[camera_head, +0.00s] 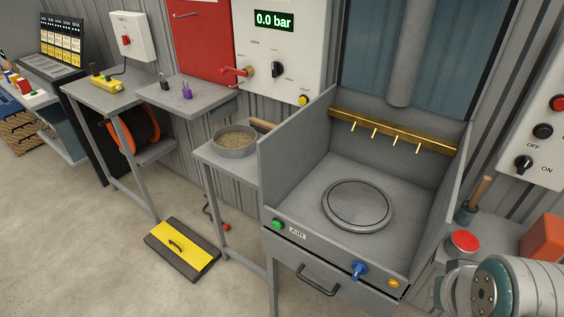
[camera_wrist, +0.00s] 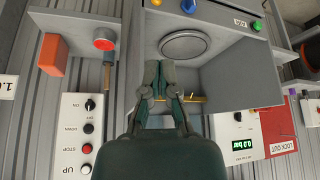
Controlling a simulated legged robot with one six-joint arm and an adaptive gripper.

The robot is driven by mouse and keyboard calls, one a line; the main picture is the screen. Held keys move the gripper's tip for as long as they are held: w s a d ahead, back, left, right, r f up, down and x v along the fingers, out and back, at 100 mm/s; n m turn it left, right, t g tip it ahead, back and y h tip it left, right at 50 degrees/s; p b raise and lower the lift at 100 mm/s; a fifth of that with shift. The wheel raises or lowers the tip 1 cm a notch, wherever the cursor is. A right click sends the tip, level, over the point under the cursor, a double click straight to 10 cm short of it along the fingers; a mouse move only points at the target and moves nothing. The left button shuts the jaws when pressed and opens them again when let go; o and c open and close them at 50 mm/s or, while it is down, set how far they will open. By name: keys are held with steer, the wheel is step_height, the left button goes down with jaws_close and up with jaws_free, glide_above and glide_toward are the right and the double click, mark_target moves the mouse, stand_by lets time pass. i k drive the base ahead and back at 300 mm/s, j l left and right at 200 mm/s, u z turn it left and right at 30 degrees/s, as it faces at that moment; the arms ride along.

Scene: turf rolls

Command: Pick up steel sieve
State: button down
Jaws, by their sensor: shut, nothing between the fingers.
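The steel sieve appears to be the round grey pan (camera_head: 235,152) with tan grains in it. It sits on a small grey side table (camera_head: 217,160) left of the booth in the head view. A wooden handle (camera_head: 262,125) shows just behind it, partly hidden by the booth's side wall. I cannot make out the sieve in the wrist view. My gripper (camera_wrist: 160,66) is shut and empty in the wrist view, in front of the booth and its round plate, apart from the sieve.
The booth's left wall (camera_head: 293,145) stands right beside the sieve. A brass rail with hooks (camera_head: 390,130) spans the booth's back above a round plate (camera_head: 357,204). A yellow-black box (camera_head: 182,248) lies on the floor. Floor at the left front is clear.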

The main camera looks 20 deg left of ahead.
mark_target(236, 141)
steer(key=j+u, duration=0.1)
steer(key=j, duration=0.35)
steer(key=i+j+u, duration=0.1)
steer(key=j, duration=0.35)
steer(key=i+j+u, duration=0.1)
steer(key=j, duration=0.3)
steer(key=i+u, duration=0.15)
steer(key=i, duration=0.8)
